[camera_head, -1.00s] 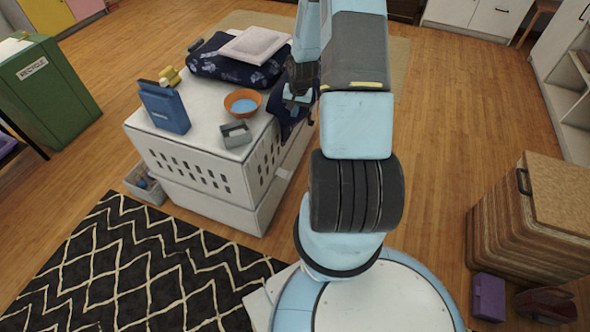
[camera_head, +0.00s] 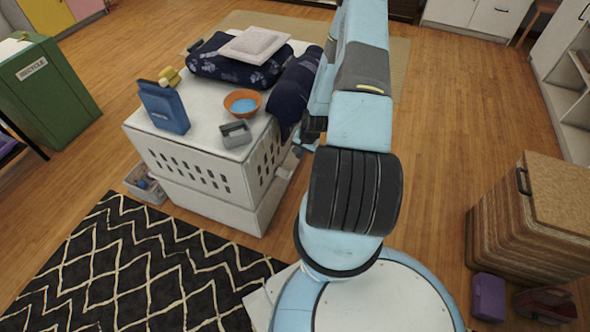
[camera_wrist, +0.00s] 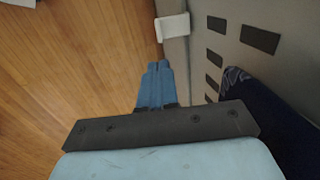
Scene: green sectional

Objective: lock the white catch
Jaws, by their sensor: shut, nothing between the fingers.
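The white catch (camera_wrist: 172,27) juts from the side wall of the white crate (camera_wrist: 235,40) in the wrist view, just beyond my fingertips. In the head view the catch (camera_head: 284,173) is a small pale piece low on the right side of the crate (camera_head: 200,205). I cannot tell whether it is locked. My gripper (camera_wrist: 158,66) is shut and empty, with blue fingers together, beside the crate wall. A small gap shows between the fingertips and the catch. In the head view my gripper (camera_head: 299,149) is partly hidden by my arm.
A dark blue cloth (camera_head: 292,92) hangs over the crate's right edge and shows close by in the wrist view (camera_wrist: 265,125).

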